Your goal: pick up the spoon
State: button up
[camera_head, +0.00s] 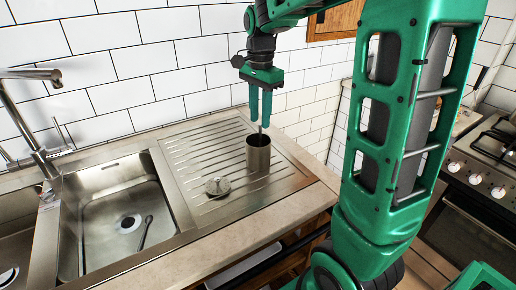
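A metal cup (258,156) stands upright on the ribbed drainboard. A thin utensil handle (260,131) rises from the cup; its lower end is hidden inside, so I cannot tell whether it is a spoon. Another dark, spoon-like utensil (145,232) lies in the sink basin, right of the drain. My gripper (260,122) points down just above the cup. Its two green fingers are apart, with a narrow gap between them, and the handle's top is at or just below the fingertips. I see no clear contact.
A round metal lid-like item (217,187) lies on the drainboard (190,150), left of the cup. The sink (108,190) and tap (30,74) are further left. The tiled wall (150,60) is close behind. A stove (490,165) stands at the right.

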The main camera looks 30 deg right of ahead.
aim_at(260, 143)
jog(key=shift+f, duration=1.45)
jog(key=shift+c, duration=0.2)
grip_shut()
